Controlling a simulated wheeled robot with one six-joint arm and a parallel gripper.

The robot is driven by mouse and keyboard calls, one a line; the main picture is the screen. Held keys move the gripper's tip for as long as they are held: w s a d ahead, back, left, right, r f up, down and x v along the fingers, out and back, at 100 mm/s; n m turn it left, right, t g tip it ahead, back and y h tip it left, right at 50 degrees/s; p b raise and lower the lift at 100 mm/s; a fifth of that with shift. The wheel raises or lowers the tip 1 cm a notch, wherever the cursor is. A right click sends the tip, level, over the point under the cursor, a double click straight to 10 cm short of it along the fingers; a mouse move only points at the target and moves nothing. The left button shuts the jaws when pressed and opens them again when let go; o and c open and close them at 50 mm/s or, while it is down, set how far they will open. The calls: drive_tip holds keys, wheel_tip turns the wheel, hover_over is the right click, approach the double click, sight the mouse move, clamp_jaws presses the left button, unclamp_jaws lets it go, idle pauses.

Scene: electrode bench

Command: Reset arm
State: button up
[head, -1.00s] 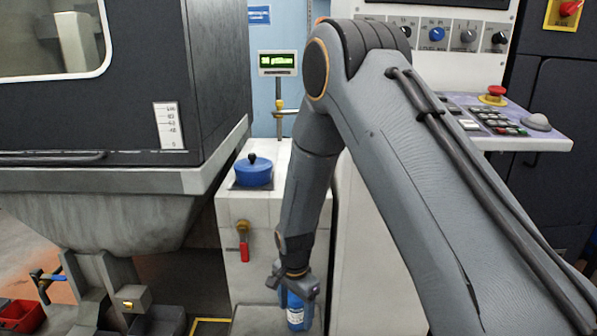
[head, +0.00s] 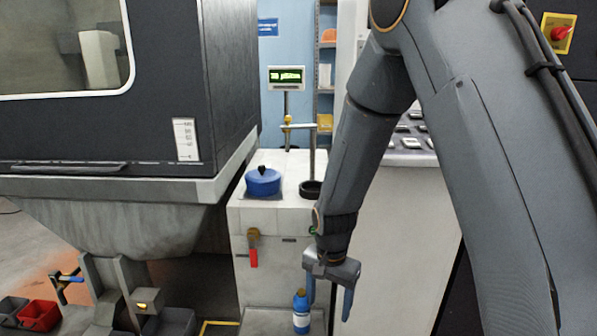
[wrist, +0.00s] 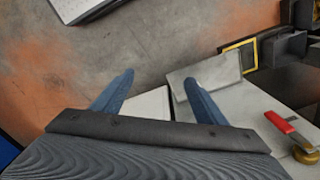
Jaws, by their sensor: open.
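My gripper (head: 329,292) hangs low in the head view, pointing down beside the white bench, with its two blue fingers apart and nothing between them. In the wrist view my gripper (wrist: 158,96) also shows its blue fingers spread, with floor and pale surfaces beyond. A blue bottle (head: 301,312) with a white label stands upright on a low grey ledge, just left of the fingers in the head view. I cannot tell whether the left finger touches it. The bottle is not visible in the wrist view.
The white bench (head: 270,222) carries a blue lidded pot (head: 263,182) and a black ring (head: 311,189). A red-handled valve (head: 253,250) sticks out of its front. A dark machine with a hopper (head: 110,215) stands left. Red (head: 39,315) and dark bins lie on the floor.

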drive_tip(key=s+d+r+n+p, duration=0.3)
drive_tip(key=s+d+r, duration=0.3)
drive_tip(key=s+r, duration=0.3)
drive_tip(key=s+d+r+n+p, duration=0.3)
drive_tip(key=s+d+r, duration=0.3)
drive_tip(key=s+r, duration=0.3)
wheel_tip(320, 180, up, 3)
drive_tip(key=shift+s+r+n+p, duration=0.1)
drive_tip(key=shift+s+n+p, duration=0.2)
drive_tip(key=shift+p, duration=0.55)
